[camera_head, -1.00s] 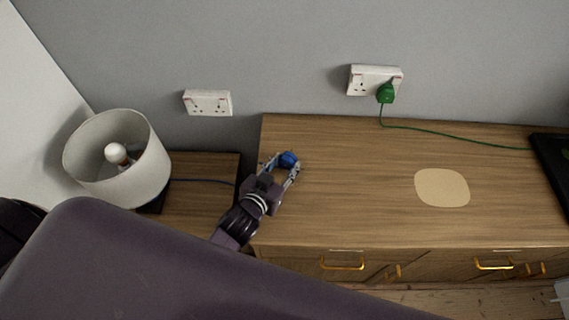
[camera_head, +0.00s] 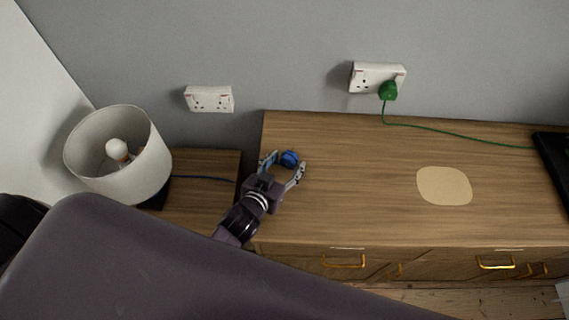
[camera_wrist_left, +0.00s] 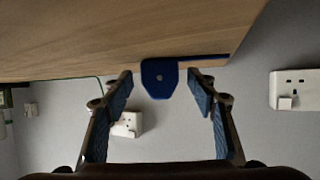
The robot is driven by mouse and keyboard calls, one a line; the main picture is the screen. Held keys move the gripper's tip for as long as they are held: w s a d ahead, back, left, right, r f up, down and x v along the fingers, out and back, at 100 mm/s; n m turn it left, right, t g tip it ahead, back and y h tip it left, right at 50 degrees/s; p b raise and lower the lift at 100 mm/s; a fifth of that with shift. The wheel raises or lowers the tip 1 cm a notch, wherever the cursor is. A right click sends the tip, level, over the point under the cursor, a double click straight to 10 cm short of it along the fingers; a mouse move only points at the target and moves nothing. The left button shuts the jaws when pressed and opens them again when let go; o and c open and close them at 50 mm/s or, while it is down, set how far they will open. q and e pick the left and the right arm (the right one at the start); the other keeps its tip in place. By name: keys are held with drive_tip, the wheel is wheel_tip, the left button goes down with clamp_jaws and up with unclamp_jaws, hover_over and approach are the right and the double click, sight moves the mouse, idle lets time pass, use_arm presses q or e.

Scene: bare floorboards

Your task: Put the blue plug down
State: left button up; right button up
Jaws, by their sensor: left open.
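The blue plug (camera_head: 289,159) rests on the left part of the wooden cabinet top (camera_head: 345,160), close to its left edge. In the left wrist view the blue plug (camera_wrist_left: 159,78) shows between the two fingers, with a gap on each side. My left gripper (camera_head: 284,163) is open around the plug; it also shows in the left wrist view (camera_wrist_left: 160,88). A blue cord (camera_head: 205,179) runs from the lamp (camera_head: 118,160) toward the cabinet and is hidden behind its edge. My right gripper is not in view.
A white double socket (camera_head: 209,99) on the left is empty. Another socket (camera_head: 366,78) holds a green plug (camera_head: 388,91), whose cord crosses the cabinet to a dark object (camera_head: 553,165). A pale rounded patch (camera_head: 444,186) lies on the cabinet's right half. The middle is clear.

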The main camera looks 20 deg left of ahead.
use_arm(q)
drive_tip(key=shift+r, duration=0.3)
drive_tip(key=shift+r+p, duration=0.5)
drive_tip(key=v, duration=0.3)
drive_tip(key=b+v, duration=0.1)
drive_tip(key=v, duration=0.6)
drive_tip(key=shift+s+f+b, duration=0.1)
drive_tip(key=shift+f+b, duration=0.15)
drive_tip(key=shift+b, duration=0.1)
drive_tip(key=shift+v, duration=0.9)
drive_tip(key=shift+a+r, duration=0.1)
